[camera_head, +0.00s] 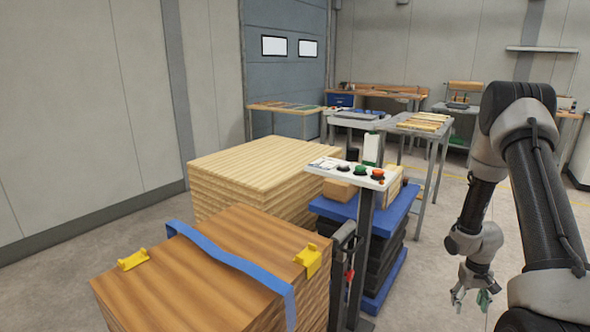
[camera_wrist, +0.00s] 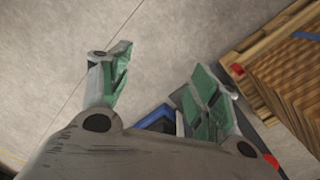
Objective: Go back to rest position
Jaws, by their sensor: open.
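My gripper (camera_head: 470,299) hangs from my arm at the right of the head view, pointing down over bare floor. In the wrist view my gripper (camera_wrist: 155,92) shows its two green-padded fingers spread apart with nothing between them. Grey concrete floor lies below the fingers. My arm is bent, with the forearm hanging down.
A brown wood stack (camera_head: 215,262) with a blue strap (camera_head: 232,258) and yellow corner pieces stands front left. A paler stack (camera_head: 262,158) is behind it. A control panel (camera_head: 352,172) on a post stands before a blue lift table (camera_head: 385,215).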

